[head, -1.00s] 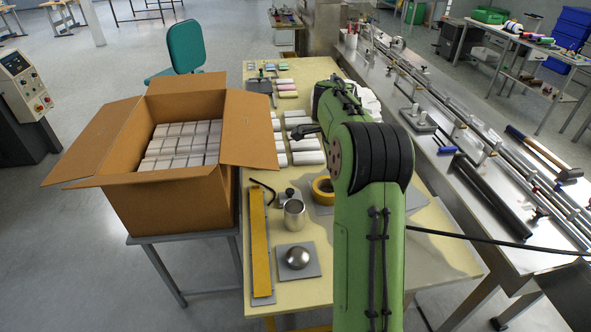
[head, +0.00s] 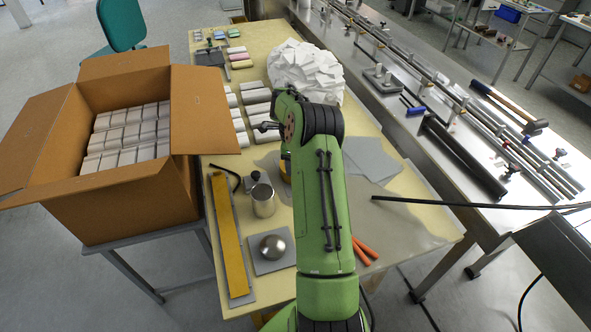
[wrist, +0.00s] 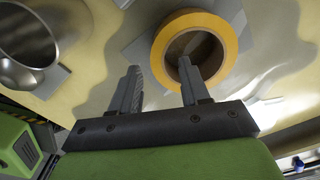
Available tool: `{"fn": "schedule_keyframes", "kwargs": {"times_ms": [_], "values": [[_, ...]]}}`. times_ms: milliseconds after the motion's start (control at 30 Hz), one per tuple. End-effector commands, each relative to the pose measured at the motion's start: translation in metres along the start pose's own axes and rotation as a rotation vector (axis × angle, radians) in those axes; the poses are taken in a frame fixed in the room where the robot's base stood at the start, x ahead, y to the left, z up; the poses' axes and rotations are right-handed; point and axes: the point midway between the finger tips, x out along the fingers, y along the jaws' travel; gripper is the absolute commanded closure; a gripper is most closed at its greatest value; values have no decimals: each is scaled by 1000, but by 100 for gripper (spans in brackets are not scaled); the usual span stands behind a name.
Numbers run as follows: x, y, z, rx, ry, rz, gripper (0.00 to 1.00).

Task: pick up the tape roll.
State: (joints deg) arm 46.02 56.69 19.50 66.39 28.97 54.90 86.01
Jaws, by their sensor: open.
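The tape roll (wrist: 195,20) is a yellow-orange ring lying on a grey sheet in the wrist view. In the head view only a sliver of the tape roll (head: 285,170) shows beside my green arm, which hides the rest. My gripper (wrist: 159,68) is open with nothing between its fingers that I can see held. In the wrist view its right finger overlaps the roll's hole and its left finger is left of the ring. I cannot tell whether the fingertips reach down to the roll. The head view hides the gripper behind the arm.
A metal cup (head: 263,201) and a steel dome on a grey plate (head: 267,260) stand left of the arm. A yellow bar (head: 229,240) lies along the table's left edge. A cardboard box (head: 140,205) of white packs stands left. Crumpled white paper (head: 305,70) lies farther back.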

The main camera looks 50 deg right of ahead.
Motion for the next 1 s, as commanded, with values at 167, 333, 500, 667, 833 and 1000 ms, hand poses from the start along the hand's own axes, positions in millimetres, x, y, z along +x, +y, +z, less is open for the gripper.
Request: {"fn": "schedule_keyframes", "kwargs": {"times_ms": [167, 333, 500, 667, 833, 1000], "values": [[34, 4, -7, 3, 1, 5, 54], [51, 3, -5, 0, 1, 1, 54], [50, 3, -5, 0, 1, 0, 54], [50, 3, -5, 0, 1, 0, 77], [50, 3, -5, -1, 1, 0, 100], [50, 2, -5, -1, 1, -1, 100]]}}
